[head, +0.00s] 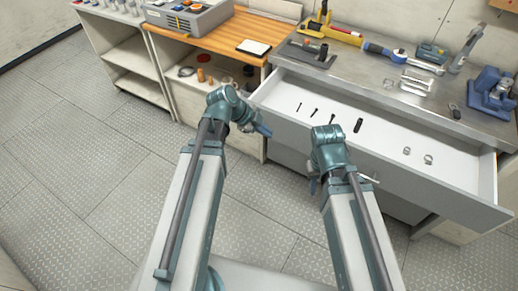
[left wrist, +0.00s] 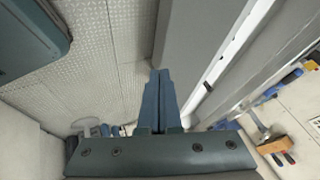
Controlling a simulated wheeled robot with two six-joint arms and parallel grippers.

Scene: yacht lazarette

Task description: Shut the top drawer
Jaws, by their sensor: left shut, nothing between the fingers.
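The top drawer (head: 385,160) stands pulled out from under the metal workbench. Its white inside holds a few small dark bolts, a dark oblong piece and two metal rings. Its grey front panel (head: 455,196) faces me. My left gripper (head: 263,129) is shut and empty, close to the left end of the drawer front; I cannot tell whether it touches. In the left wrist view, its closed fingers (left wrist: 161,88) point toward the grey drawer panel (left wrist: 195,45). My right gripper (head: 313,186) is in front of the drawer front, mostly hidden by its own wrist, so its jaws are unclear.
The metal benchtop (head: 385,75) carries a ratchet wrench (head: 400,56), a blue vise (head: 490,95) and other tools. A wooden-topped shelf unit (head: 215,45) with a grey case (head: 188,18) stands to the left. The patterned floor (head: 90,150) at left is clear.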

